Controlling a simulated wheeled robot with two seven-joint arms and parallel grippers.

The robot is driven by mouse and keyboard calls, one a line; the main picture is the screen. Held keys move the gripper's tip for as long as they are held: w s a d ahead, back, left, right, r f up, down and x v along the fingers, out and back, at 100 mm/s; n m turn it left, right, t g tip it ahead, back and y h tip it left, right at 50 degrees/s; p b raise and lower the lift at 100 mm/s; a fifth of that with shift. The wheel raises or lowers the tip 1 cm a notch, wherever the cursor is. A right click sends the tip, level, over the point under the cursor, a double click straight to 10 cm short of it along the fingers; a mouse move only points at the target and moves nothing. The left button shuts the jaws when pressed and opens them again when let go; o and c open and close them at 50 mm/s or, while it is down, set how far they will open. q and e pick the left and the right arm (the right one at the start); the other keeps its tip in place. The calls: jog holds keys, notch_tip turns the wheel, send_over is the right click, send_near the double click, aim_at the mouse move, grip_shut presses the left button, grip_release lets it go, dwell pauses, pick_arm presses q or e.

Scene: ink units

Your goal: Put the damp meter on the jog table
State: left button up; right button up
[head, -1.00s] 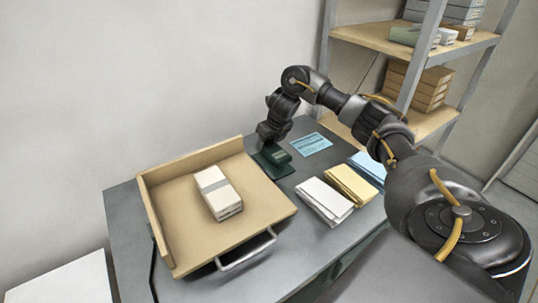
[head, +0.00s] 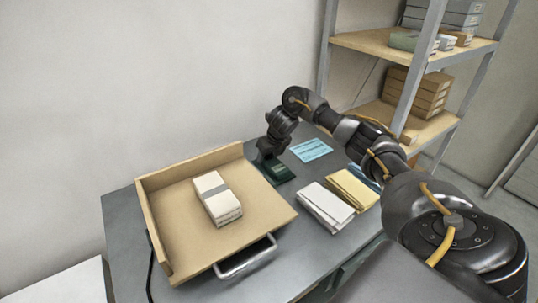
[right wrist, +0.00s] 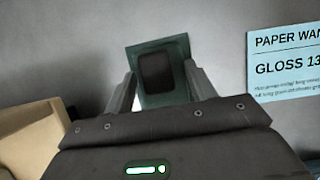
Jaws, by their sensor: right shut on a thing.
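The damp meter (head: 279,173) is a small dark green block with a dark window, at the back of the grey bench, just right of the jog table. It also shows in the right wrist view (right wrist: 157,72), between the two fingers. My right gripper (head: 268,154) reaches down from above and is shut on it. I cannot tell whether the meter touches the bench. The jog table (head: 172,242) is a tan wooden tray with raised back and left walls. A banded white paper stack (head: 217,199) lies on it. My left gripper is not in view.
A blue printed card (head: 311,150) lies behind and right of the meter. White (head: 325,205) and yellow (head: 353,189) paper piles lie to the right. A metal handle (head: 246,259) is at the tray's front. The tray has bare wood around the stack. Shelving (head: 410,45) stands at the back right.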

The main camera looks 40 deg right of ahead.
aim_at(272, 161)
jog(key=o, duration=1.1)
jog(key=shift+f, duration=0.1)
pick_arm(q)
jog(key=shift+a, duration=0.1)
pick_arm(e)
jog(key=shift+r, duration=0.45)
jog(key=p+v, duration=0.2)
jog(key=v, duration=0.3)
jog(key=shift+d+r, duration=0.1)
jog(key=shift+r, duration=0.1)
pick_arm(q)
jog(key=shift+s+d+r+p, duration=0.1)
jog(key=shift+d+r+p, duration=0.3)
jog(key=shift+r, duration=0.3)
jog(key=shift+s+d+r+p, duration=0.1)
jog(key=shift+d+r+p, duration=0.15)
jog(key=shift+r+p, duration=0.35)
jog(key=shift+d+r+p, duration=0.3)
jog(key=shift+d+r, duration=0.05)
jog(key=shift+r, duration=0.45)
pick_arm(e)
jog(key=shift+s+v, duration=0.1)
jog(key=shift+v, duration=1.45)
jog(key=shift+s+v, duration=0.15)
jog(key=shift+v, duration=1.35)
